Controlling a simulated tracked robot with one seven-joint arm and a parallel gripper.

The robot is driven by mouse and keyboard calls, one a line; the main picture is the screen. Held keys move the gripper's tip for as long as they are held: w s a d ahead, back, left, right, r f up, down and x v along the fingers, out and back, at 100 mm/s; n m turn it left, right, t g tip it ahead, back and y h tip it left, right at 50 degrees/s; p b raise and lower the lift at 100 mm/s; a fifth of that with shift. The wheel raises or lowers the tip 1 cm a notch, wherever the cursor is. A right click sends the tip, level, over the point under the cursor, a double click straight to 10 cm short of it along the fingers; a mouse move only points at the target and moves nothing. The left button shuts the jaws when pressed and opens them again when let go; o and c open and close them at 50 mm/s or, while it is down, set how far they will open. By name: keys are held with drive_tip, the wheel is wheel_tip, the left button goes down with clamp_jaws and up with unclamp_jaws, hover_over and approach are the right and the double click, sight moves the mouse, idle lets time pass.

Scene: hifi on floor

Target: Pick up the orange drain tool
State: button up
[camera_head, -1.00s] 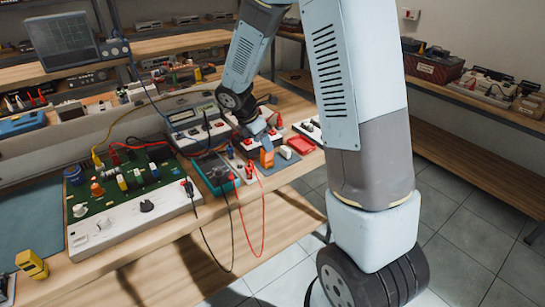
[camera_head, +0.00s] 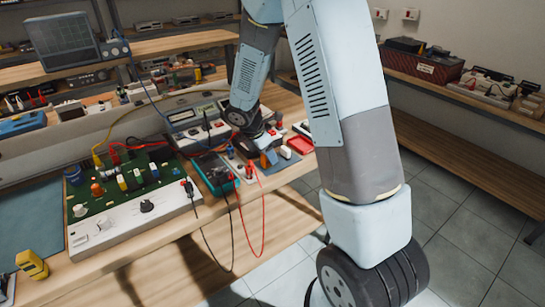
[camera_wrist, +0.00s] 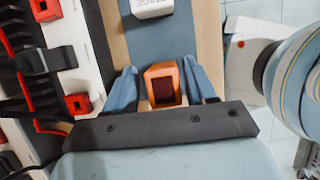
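The orange drain tool (camera_wrist: 162,72) is a small upright block with a dark rectangular recess. It stands between the two blue fingers of my gripper (camera_wrist: 161,88) in the wrist view. A narrow gap shows on its left side, and the right finger is very close to it. The fingers look open around it, not clamped. In the head view, a bit of the orange tool (camera_head: 271,157) shows beside my gripper (camera_head: 266,159), low at the bench's right part. The tool's lower part is hidden.
A white block (camera_wrist: 152,8) lies just beyond the tool on a blue-grey mat (camera_wrist: 162,45). A red tray (camera_head: 300,144) is to the right. A teal multimeter (camera_head: 214,173) with leads and a green circuit board (camera_head: 125,185) are to the left.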

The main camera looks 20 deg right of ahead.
drive_tip(key=c, duration=0.9)
drive_tip(key=shift+o, duration=0.2)
drive_tip(key=shift+r, duration=0.1)
